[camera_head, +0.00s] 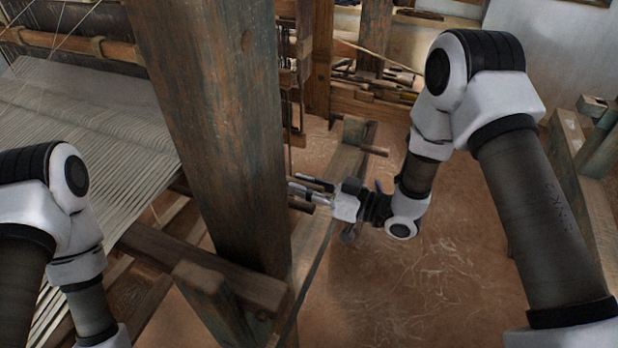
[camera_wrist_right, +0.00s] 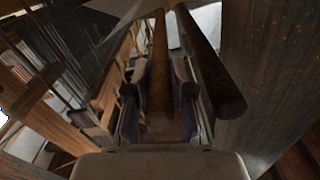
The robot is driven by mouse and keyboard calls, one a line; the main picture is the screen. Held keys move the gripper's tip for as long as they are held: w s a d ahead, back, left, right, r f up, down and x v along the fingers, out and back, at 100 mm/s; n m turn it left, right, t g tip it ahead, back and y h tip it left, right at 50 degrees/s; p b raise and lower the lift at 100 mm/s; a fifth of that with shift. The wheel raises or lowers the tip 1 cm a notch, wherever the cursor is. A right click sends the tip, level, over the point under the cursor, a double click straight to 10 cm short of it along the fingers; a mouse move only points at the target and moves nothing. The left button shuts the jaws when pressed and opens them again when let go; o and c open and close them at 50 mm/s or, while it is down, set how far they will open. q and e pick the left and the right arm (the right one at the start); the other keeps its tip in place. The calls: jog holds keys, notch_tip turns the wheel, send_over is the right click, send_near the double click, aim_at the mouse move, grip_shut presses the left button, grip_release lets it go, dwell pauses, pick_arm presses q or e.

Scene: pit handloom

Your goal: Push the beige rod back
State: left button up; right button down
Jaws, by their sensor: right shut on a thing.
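My right gripper (camera_head: 312,192) is beside the right side of the thick wooden loom post, pointing left. In the right wrist view, a light tan-brown rod (camera_wrist_right: 158,65) lies lengthwise between the two fingers (camera_wrist_right: 160,100), and the gripper is shut on it. This matches the beige rod best. A darker brown rod (camera_wrist_right: 212,70) runs beside it, outside the fingers. In the head view, a short brown rod end (camera_head: 302,205) shows just below the fingers; which rod it is I cannot tell. My left gripper is outside the head view; only its arm shows at lower left.
The thick wooden post (camera_head: 215,120) stands close to my right gripper and hides part of the loom. Pale warp threads (camera_head: 90,135) stretch at the left. A slanted wooden beam (camera_head: 340,180) runs behind the gripper. The earthen floor (camera_head: 430,290) is clear below.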

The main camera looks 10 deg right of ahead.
jog(key=shift+f, duration=0.1)
jog(key=shift+s, duration=0.1)
jog(key=c, duration=1)
grip_release()
jog(key=shift+a, duration=0.1)
